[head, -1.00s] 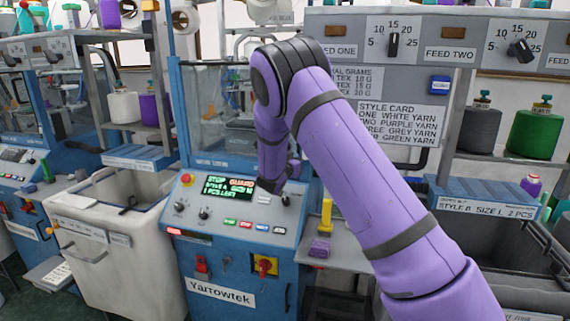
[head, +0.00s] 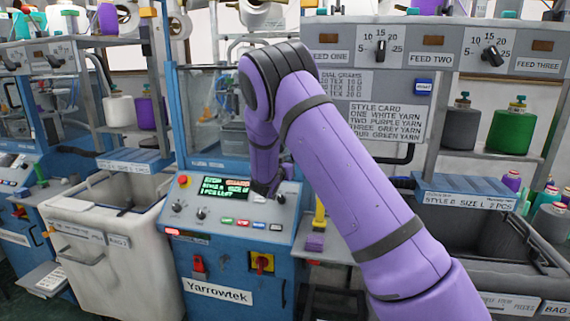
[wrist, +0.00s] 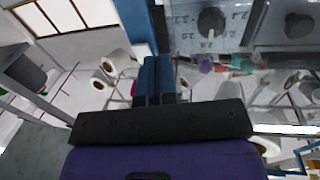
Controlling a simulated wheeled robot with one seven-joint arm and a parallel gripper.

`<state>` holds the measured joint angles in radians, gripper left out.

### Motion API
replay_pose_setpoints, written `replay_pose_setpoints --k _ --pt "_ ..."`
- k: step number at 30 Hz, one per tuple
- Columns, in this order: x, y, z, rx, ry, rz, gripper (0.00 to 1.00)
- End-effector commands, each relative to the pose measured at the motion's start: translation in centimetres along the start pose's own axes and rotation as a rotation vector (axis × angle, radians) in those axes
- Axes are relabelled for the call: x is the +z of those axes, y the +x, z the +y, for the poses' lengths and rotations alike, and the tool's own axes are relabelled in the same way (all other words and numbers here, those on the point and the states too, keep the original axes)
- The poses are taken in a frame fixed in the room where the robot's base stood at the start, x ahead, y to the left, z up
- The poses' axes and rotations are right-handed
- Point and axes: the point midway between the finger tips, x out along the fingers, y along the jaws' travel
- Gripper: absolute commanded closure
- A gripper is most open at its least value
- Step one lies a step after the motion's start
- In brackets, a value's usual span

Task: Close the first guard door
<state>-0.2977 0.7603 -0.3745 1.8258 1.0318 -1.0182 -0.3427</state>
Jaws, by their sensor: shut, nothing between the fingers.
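The first machine is the blue Yarrowtek unit (head: 235,268). A clear guard panel (head: 203,112) in a blue frame stands above its control panel, on the left side. My arm covers much of the guard's right part, so I cannot tell how far the door stands open. My gripper points away from the head camera, its fingers mostly hidden behind my forearm and wrist. In the wrist view, its blue fingers (wrist: 160,78) are together with nothing between them. I cannot tell whether they touch the guard.
The control panel (head: 180,213) with a lit green screen (head: 224,188) is just below my wrist. A white bin (head: 105,265) stands left of the machine. Feed dials (head: 381,52) and the style card (head: 388,121) are on a grey panel at right. Yarn cones (head: 512,130) stand on a shelf.

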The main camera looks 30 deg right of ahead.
Motion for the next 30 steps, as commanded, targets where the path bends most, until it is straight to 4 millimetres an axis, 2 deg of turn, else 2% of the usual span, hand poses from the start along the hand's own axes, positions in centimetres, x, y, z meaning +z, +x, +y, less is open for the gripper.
replay_pose_setpoints --k 18,24,30 --pt "0.1 -8.5 1.1 -0.003 0.0 -0.004 1.0" --pt "0.1 -9.8 1.3 -0.003 -0.001 -0.003 1.0" --pt "0.1 -9.8 1.4 -0.002 -0.001 -0.003 1.0"
